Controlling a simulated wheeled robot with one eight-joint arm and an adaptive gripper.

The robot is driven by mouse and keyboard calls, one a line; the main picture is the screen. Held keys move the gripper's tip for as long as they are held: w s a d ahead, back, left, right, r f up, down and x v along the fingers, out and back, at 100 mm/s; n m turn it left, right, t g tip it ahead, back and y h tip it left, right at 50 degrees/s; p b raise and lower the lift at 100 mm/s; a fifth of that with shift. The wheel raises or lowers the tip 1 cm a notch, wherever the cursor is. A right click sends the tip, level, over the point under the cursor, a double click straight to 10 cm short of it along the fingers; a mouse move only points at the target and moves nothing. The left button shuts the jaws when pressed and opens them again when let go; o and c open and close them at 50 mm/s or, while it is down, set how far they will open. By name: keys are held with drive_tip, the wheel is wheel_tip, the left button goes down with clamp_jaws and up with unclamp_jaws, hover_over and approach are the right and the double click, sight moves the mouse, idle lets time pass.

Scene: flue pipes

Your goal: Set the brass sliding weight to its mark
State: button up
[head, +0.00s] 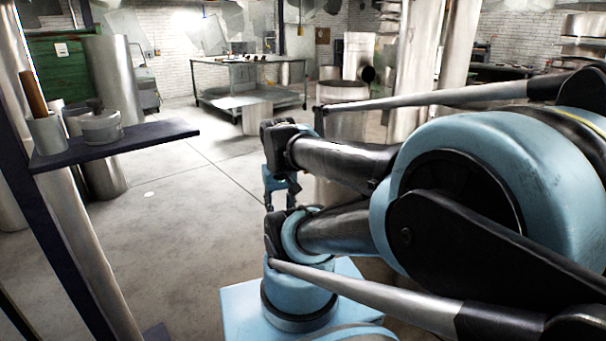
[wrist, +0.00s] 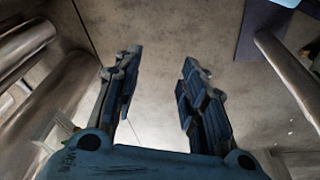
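I cannot make out a brass sliding weight or its mark in either view. My gripper (wrist: 161,66) is open and empty in the wrist view. Its two blue-grey fingers stand apart with only bare floor visible between them. In the head view the gripper is mostly hidden behind my arm, with a small blue part showing near the picture's middle.
A dark shelf (head: 160,136) at left carries a metal cup (head: 48,134) with a brown rod (head: 33,92) and a round tin (head: 101,127). A metal worktable (head: 245,74) stands behind. Large pipes (head: 415,70) stand at back right. The floor (head: 190,205) between is open.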

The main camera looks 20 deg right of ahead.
drive_tip(key=w+d+r+m+h, duration=0.2)
drive_tip(key=w+d, duration=0.2)
drive_tip(key=w, duration=0.6)
drive_tip(key=w+d+r+m+h, duration=0.2)
drive_tip(key=w+d+r+h, duration=0.15)
drive_tip(key=w, duration=0.75)
drive_tip(key=w+d+r+m+h, duration=0.15)
drive_tip(key=w+d, duration=0.25)
drive_tip(key=w, duration=0.6)
drive_tip(key=w+d+f+m+t+h, duration=0.1)
drive_tip(key=w+d+f+m+h, duration=0.15)
drive_tip(key=w, duration=0.85)
drive_tip(key=w+d+f+m+t+h, duration=0.1)
drive_tip(key=w+f+m+h, duration=0.2)
drive_tip(key=w+f, duration=1)
drive_tip(key=w+f+m+t+h, duration=0.25)
drive_tip(key=w+f+h, duration=0.2)
drive_tip(key=f, duration=1.15)
drive_tip(key=f+x, duration=0.1)
drive_tip(key=x, duration=1.6)
drive_tip(key=shift+w+d+r, duration=0.2)
drive_tip(key=shift+w, duration=0.15)
drive_tip(key=shift+g, duration=0.25)
clamp_jaws()
